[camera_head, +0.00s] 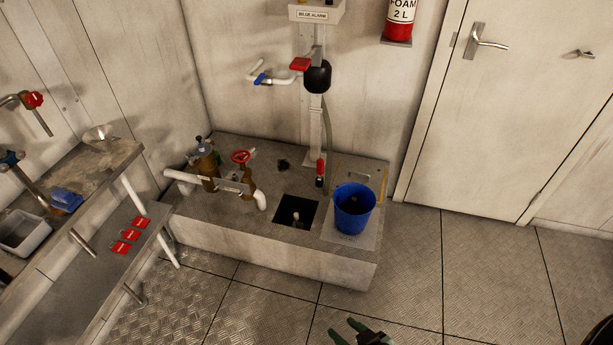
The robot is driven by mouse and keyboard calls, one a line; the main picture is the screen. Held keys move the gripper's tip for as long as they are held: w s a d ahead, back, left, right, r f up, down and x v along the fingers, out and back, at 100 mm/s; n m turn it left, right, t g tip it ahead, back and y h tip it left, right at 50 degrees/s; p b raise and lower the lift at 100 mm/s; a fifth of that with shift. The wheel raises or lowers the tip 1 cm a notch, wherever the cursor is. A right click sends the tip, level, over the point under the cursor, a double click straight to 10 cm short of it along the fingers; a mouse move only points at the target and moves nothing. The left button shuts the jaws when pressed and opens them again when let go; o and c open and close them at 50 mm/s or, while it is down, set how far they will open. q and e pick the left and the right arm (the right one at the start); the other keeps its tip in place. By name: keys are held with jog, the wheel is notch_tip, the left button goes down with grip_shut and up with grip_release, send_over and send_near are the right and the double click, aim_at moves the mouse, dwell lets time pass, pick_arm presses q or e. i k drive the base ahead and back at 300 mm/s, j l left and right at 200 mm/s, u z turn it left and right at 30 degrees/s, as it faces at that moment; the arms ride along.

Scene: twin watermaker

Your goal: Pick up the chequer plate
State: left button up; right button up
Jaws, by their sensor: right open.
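A grey metal plate (368,240), which looks like the chequer plate, lies flat on the raised grey plinth. A blue bucket (354,210) stands upright on it and hides much of its middle. A small yellowish handle (348,176) shows behind the bucket. A square dark opening (293,207) in the plinth lies just left of the plate, with a small fitting inside. My right gripper (343,330) is at the bottom edge, in front of the plinth and apart from the plate. Its dark fingers are spread and empty. My left gripper is out of view.
A valve with a red handwheel (240,157) and pipes stand on the plinth's left. A pipe column (318,130) rises behind the opening. A bench (85,180) with red tags is at left, a door (515,130) at right. The floor before the plinth looks clear.

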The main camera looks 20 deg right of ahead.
aim_at(359, 176)
jog(key=u, duration=1.5)
jog(key=k+l, duration=0.1)
jog(key=l, duration=0.35)
jog(key=k+l+u, duration=0.15)
jog(key=l, duration=0.3)
jog(key=k+l, duration=0.1)
jog(key=l, duration=0.35)
jog(key=k+l, duration=0.15)
jog(key=l, duration=0.3)
jog(key=k+l, duration=0.1)
jog(key=l, duration=0.35)
jog(key=k+l, duration=0.1)
jog(key=l, duration=0.35)
jog(key=k+l, duration=0.15)
jog(key=l, duration=0.3)
jog(key=k+l, duration=0.1)
jog(key=l, duration=0.35)
